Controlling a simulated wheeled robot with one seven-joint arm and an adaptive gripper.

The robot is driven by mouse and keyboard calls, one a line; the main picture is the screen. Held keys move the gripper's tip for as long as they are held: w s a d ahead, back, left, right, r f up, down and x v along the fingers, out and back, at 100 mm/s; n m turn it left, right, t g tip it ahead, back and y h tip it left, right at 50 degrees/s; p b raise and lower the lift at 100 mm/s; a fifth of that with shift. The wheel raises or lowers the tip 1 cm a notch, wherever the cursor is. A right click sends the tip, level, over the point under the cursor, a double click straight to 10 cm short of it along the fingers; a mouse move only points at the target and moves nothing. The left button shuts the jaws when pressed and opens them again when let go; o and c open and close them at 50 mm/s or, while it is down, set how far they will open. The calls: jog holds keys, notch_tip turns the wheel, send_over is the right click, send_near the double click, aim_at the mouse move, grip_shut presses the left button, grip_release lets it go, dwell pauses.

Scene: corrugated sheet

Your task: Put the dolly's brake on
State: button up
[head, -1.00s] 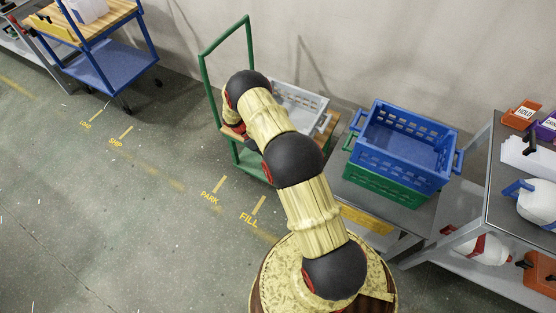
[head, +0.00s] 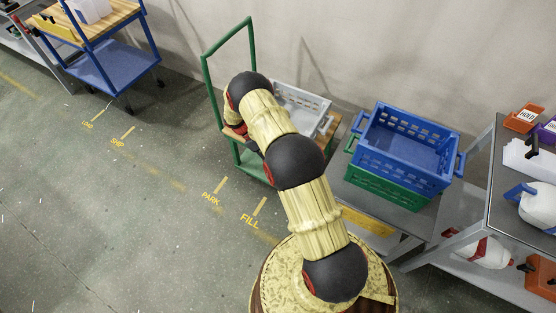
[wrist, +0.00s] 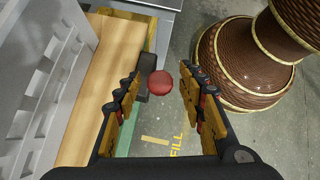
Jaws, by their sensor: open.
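The dolly has a green push frame (head: 206,75) and a wooden deck (wrist: 107,80) bearing a grey crate (head: 300,101). In the wrist view a round red knob (wrist: 160,85), apparently the brake's, sits at the deck's edge beside a dark block (wrist: 145,60). My gripper (wrist: 159,80) is open, with one finger on each side of the knob in the picture. I cannot tell whether either finger touches it.
A blue crate (head: 408,145) stacked on a green crate (head: 385,188) stands on a grey table right of the dolly. A shelf unit (head: 482,200) is farther right. A blue cart (head: 118,68) is at upper left. Floor marks PARK (head: 211,199) and FILL (head: 249,221) lie on open floor.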

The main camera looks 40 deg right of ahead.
jog(key=v, duration=1.1)
jog(key=shift+w+a+r, duration=0.2)
jog(key=shift+w+r, duration=0.05)
jog(key=shift+r, duration=0.05)
jog(key=s+a+f+m+y, duration=0.1)
jog(key=s+a+m+y, duration=0.1)
jog(key=s+a+m, duration=0.15)
jog(key=s+a+r+m+t+y, duration=0.15)
jog(key=s+a+r, duration=0.25)
jog(key=r, duration=0.7)
jog(key=s+a+r+m+t, duration=0.25)
jog(key=s+a+r, duration=0.2)
jog(key=r, duration=0.75)
jog(key=s+a+r+t, duration=0.3)
jog(key=s+r, duration=0.5)
jog(key=r, duration=0.3)
jog(key=s+a+r+t+p, duration=0.1)
jog(key=s+a+r+t, duration=0.3)
jog(key=s+r, duration=0.5)
notch_tip(320, 180, up, 2)
jog(key=shift+a+r+t+y, duration=0.1)
jog(key=shift+a+t+y, duration=0.3)
jog(key=shift+t, duration=0.7)
